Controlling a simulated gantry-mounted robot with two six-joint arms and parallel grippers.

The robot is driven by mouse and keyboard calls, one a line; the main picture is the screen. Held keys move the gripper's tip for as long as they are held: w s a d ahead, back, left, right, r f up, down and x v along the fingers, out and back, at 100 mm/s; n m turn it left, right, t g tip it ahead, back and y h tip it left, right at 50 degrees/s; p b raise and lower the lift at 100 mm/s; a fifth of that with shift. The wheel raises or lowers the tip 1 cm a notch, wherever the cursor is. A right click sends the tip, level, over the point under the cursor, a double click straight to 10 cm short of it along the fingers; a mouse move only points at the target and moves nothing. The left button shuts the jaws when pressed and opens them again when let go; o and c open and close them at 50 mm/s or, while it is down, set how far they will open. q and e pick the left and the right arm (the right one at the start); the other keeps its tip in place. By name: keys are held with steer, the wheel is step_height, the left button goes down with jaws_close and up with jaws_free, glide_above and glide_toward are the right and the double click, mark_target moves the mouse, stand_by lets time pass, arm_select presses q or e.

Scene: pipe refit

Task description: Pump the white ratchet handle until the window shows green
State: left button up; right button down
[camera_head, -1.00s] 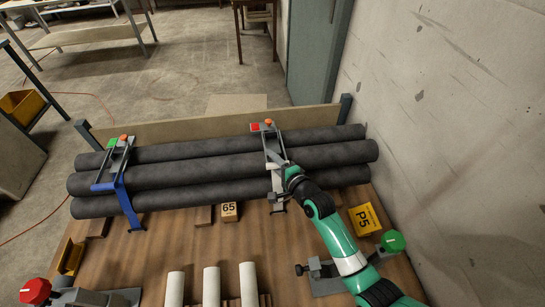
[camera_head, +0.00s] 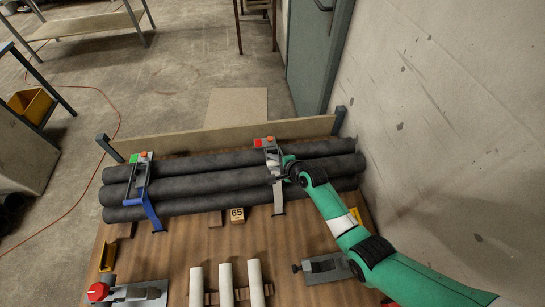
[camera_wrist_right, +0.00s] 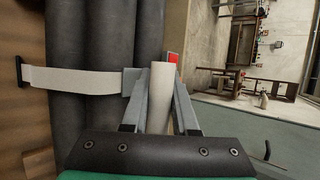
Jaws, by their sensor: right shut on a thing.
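The ratchet with the white strap (camera_head: 278,198) sits on the right part of the dark pipe bundle (camera_head: 215,178). Its window (camera_head: 258,143) shows red, and a red patch (camera_wrist_right: 173,57) also shows in the right wrist view. The white handle (camera_wrist_right: 161,88) stands between the fingers of my right gripper (camera_wrist_right: 160,108), which is shut on it. In the head view my right gripper (camera_head: 284,168) is at the ratchet and mostly hides the handle. My left gripper is not in view.
A second ratchet with a blue strap (camera_head: 149,208) and a green window (camera_head: 136,158) is on the left. A concrete wall (camera_head: 440,130) bounds the right side.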

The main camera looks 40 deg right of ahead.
steer(key=shift+w+d+r, duration=0.2)
steer(key=shift+w+r, duration=0.05)
steer(key=shift+r, duration=0.15)
steer(key=c, duration=0.7)
jaws_free()
steer(key=shift+w+r, duration=0.1)
steer(key=p+v, duration=0.6)
steer(key=v, duration=0.5)
steer(key=shift+s, duration=0.35)
